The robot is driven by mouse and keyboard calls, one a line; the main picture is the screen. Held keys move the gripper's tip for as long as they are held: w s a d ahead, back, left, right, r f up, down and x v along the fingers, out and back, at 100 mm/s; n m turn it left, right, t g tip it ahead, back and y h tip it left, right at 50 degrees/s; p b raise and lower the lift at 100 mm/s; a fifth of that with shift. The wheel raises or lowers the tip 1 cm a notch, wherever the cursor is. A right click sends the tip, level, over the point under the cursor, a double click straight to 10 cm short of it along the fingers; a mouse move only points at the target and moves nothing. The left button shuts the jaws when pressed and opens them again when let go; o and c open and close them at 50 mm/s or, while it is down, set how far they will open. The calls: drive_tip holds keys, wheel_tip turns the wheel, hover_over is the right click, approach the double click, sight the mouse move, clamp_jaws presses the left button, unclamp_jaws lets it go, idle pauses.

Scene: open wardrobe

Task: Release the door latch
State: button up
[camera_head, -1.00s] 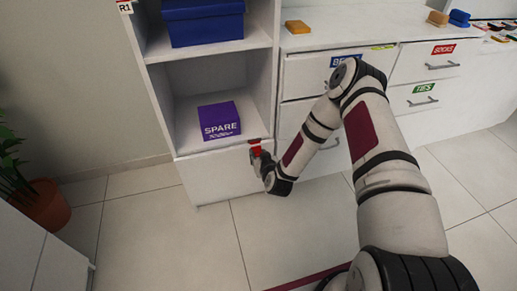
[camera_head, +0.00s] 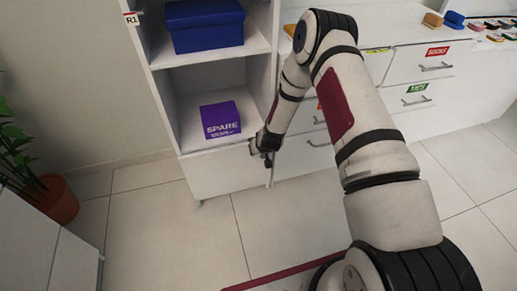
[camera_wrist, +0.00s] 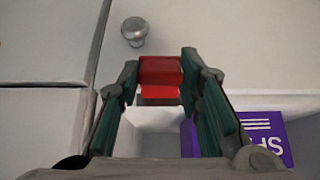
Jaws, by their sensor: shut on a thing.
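The red latch (camera_wrist: 160,72) sits between my gripper's two fingertips in the wrist view, with my gripper (camera_wrist: 159,88) shut on it. In the head view my gripper (camera_head: 262,150) is at the upper right corner of the white lower door (camera_head: 222,175), below the open shelf; I cannot make out the latch there. A round metal knob (camera_wrist: 134,31) on a white panel shows beyond the fingertips in the wrist view. I cannot tell whether the latch is released, and the door looks closed.
A blue box (camera_head: 204,25) is on the shelf above. Drawers (camera_head: 418,95) are at right, a potted plant (camera_head: 50,197) at left. The floor before the door is clear.

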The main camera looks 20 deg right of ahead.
idle(0.3)
drive_tip(key=o, duration=1.1)
drive_tip(key=v, duration=1.2)
